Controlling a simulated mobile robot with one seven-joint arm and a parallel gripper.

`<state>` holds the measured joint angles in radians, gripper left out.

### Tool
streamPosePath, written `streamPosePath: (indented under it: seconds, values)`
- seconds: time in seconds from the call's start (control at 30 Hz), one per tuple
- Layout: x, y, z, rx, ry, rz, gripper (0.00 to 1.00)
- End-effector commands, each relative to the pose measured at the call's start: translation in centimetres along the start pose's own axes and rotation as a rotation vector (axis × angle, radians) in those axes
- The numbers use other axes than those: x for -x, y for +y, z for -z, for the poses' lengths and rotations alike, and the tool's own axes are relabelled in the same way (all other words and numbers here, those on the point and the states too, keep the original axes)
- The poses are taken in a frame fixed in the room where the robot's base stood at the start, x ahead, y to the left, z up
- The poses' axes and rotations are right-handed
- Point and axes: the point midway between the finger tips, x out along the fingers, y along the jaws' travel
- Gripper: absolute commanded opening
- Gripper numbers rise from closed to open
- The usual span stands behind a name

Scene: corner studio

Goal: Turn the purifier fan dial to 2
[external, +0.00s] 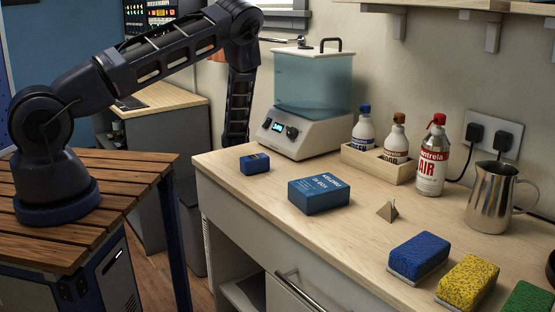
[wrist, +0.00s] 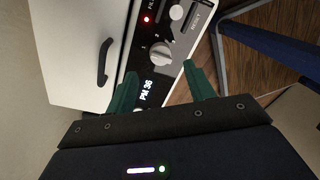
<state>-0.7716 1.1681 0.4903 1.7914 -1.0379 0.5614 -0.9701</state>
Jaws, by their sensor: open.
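In the wrist view the purifier (wrist: 88,45) is a pale box with a dark control panel. Its round light-grey dial (wrist: 162,53) has small marks around it, but I cannot tell which mark it points at. A lit display (wrist: 147,88) beside the dial reads PM 36. My gripper (wrist: 161,69) is open, its two green fingers spread to either side of the dial's near edge. The dial lies just past the fingertips, and contact is not clear. In the external view my gripper and the purifier's panel are not visible; the forearm goes down behind the counter.
The purifier has a black handle (wrist: 104,62), a red light (wrist: 147,19) and a reset control (wrist: 197,20). A blue leg (wrist: 270,43) stands right. The counter (external: 245,190) holds a water-tank appliance (external: 312,80), bottles, boxes and sponges.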

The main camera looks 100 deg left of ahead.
Motion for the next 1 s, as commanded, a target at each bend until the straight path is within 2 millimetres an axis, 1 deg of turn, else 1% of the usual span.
streamPosePath:
  seconds: [0.03, 0.1, 0.3, 0.5, 0.77, 0.8, 0.87, 1.0]
  values:
    - [-1.0, -0.1, 0.0, 0.000, 0.000, 0.002, 0.53]
    - [-2.2, -0.1, 0.0, 0.000, 0.001, 0.003, 0.53]
    - [-4.6, 0.0, 0.0, -0.001, 0.001, 0.001, 0.53]
    - [-5.6, -0.1, 0.0, 0.000, -0.001, 0.001, 0.53]
    - [-5.7, 0.0, 0.0, 0.000, -0.001, 0.001, 0.53]
    - [-5.7, 0.0, 0.0, 0.000, 0.000, 0.001, 0.49]
    - [-5.7, 0.0, 0.0, 0.000, 0.000, 0.001, 0.38]
    - [-5.7, 0.0, 0.0, 0.000, 0.000, 0.000, 0.10]
